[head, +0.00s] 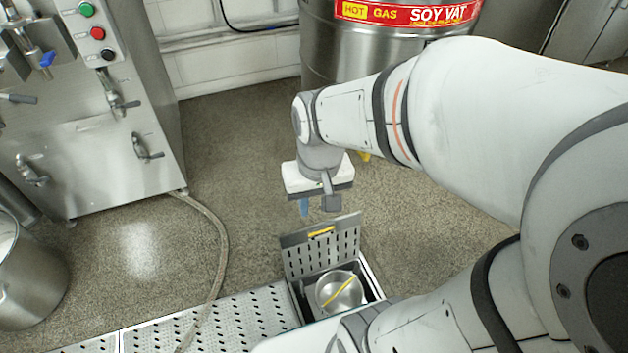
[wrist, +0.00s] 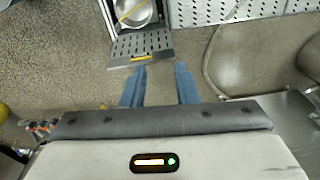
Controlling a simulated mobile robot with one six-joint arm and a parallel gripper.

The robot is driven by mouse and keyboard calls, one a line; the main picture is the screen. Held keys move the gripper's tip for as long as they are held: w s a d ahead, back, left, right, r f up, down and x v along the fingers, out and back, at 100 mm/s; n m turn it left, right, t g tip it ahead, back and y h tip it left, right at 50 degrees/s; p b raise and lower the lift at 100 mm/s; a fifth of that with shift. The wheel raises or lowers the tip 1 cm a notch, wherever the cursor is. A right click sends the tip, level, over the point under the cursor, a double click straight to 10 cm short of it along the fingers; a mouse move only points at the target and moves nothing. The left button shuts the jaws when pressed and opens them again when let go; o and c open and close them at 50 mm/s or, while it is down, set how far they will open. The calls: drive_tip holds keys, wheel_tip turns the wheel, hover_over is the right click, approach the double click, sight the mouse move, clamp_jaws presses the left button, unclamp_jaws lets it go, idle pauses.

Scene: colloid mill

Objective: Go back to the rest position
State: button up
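My gripper (head: 318,207) hangs from my arm above the floor, just behind the raised drain grate in the head view. In the wrist view my gripper (wrist: 160,70) shows two blue fingers spread apart with nothing between them. The perforated drain grate (head: 335,256) with a yellow handle stands tilted up at the back of the open drain pit; the grate (wrist: 141,45) also shows in the wrist view, beyond the fingertips. A round metal basket (head: 327,290) with a yellow bar across it sits in the pit.
A steel machine (head: 100,150) with buttons and valves stands at the left. A hose (head: 222,240) crosses the floor to the drain channel (head: 250,315). A soy vat (head: 345,50) stands behind my arm, and a steel pot (head: 30,285) is at the lower left.

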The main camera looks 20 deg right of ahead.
drive_tip(key=shift+s+d+r+n, duration=0.15)
drive_tip(key=shift+s+d+r, duration=0.15)
drive_tip(key=shift+s, duration=0.2)
drive_tip(key=shift+s+d+r+n, duration=0.15)
drive_tip(key=shift+s+d+r, duration=0.1)
drive_tip(key=shift+s, duration=0.2)
